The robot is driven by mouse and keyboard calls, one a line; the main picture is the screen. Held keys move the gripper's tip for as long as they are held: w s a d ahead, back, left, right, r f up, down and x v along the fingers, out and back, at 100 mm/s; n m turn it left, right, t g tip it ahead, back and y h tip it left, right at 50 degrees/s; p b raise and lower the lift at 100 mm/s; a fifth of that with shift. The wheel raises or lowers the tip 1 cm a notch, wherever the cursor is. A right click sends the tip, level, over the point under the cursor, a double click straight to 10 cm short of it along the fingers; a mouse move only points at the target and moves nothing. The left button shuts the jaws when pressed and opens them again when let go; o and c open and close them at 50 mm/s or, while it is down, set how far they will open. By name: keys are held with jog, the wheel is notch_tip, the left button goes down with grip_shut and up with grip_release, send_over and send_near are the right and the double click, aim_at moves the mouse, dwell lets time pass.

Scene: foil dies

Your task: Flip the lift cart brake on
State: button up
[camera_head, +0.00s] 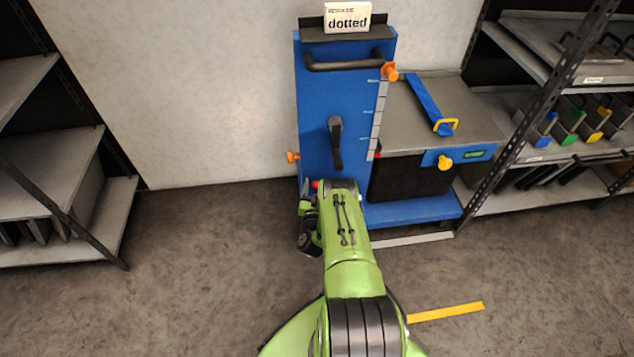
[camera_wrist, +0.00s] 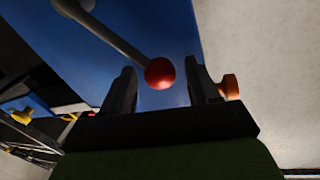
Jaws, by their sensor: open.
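The lift cart is a blue column (camera_head: 312,95) with a blue base and grey deck. A grey rod lever (camera_wrist: 125,38) with a red ball end (camera_wrist: 159,73) crosses its blue face in the wrist view. In the head view only a bit of the red ball (camera_head: 315,184) shows, low on the column beside my arm. A black lever (camera_head: 336,145) hangs downward at mid-column. No label shows which lever is the brake. My gripper (camera_wrist: 160,68) is open, with the red ball between its two dark fingers and a visible gap on each side. In the head view my arm hides the fingers.
Orange knobs stick out at the column's left (camera_head: 292,157) and upper right (camera_head: 390,71); the left one appears beside a finger in the wrist view (camera_wrist: 229,87). Shelves stand at left (camera_head: 95,215) and right (camera_head: 560,165). The floor left of the column is clear.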

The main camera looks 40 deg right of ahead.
grip_shut()
jog(key=shift+r, duration=0.1)
dwell(0.3)
jog(key=shift+s+d+r+m+y+p, duration=0.3)
jog(key=shift+s+d+r+m+p, duration=0.3)
jog(key=shift+d+m+p, duration=0.35)
jog(key=shift+s+d+f+m+y+p, duration=0.2)
jog(key=shift+s+d+m+y+p, duration=0.15)
jog(key=shift+s+d+m, duration=0.8)
jog(key=shift+s+d+f+m+y+p, duration=0.25)
jog(key=shift+s+d+m+y, duration=0.25)
jog(key=shift+d+m, duration=1.05)
jog(key=shift+s+d+f+m+y+p, duration=0.25)
jog(key=shift+s+d+m, duration=0.75)
jog(key=shift+m, duration=0.75)
